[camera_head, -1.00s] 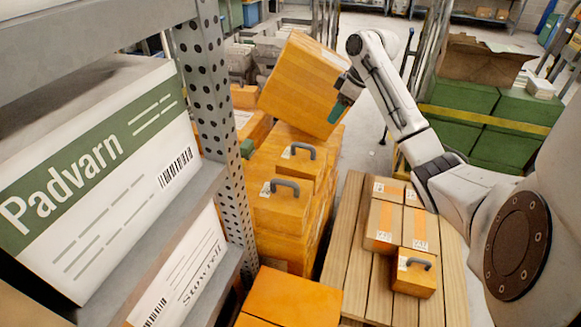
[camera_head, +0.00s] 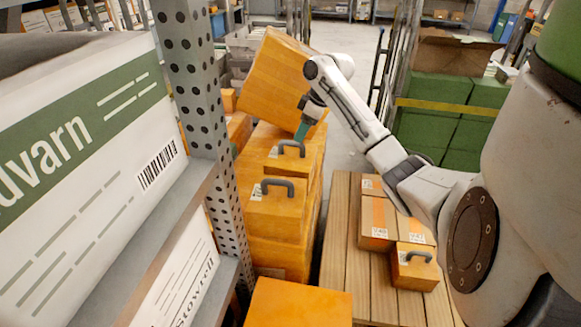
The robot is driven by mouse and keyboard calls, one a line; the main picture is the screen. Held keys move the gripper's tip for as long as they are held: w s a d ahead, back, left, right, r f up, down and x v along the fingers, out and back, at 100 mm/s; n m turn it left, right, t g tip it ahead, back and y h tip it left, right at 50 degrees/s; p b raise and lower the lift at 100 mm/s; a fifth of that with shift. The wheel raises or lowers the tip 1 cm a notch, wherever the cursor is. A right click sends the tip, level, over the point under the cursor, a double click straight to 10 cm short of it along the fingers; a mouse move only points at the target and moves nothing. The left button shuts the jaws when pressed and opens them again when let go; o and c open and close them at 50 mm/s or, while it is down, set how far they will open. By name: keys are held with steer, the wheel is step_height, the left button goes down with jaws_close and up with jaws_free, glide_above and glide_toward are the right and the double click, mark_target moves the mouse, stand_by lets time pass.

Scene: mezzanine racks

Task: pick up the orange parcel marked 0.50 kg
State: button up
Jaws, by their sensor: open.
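Several orange parcels are in view, but their small labels are too small to read, so I cannot tell which is marked 0.50 kg. A handled orange parcel (camera_head: 287,163) tops the stack at centre, and another handled parcel (camera_head: 273,212) sits in front of it. A small handled parcel (camera_head: 413,271) lies on the slatted wooden pallet (camera_head: 341,235). A large tilted orange box (camera_head: 268,80) stands behind the stack. My gripper (camera_head: 302,130), with teal fingers, is open just above the rear handle. Its fingertips partly overlap the tilted box; contact is unclear.
A grey perforated rack post (camera_head: 190,85) and shelf with a white Padvarn box (camera_head: 85,150) stand close on the left. Another orange box (camera_head: 297,305) is at the bottom. Green crates (camera_head: 440,105) stand at right. Grey floor shows behind my arm.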

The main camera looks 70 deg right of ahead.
mark_target(292, 143)
steer(key=shift+w+p+x, duration=0.2)
steer(key=shift+p+x, duration=0.1)
steer(key=shift+x, duration=1.4)
steer(key=shift+w+p+x, duration=0.2)
steer(key=shift+p+x, duration=0.1)
steer(key=shift+x, duration=1.45)
steer(key=shift+r, duration=0.2)
jaws_close()
steer(key=shift+r, duration=0.1)
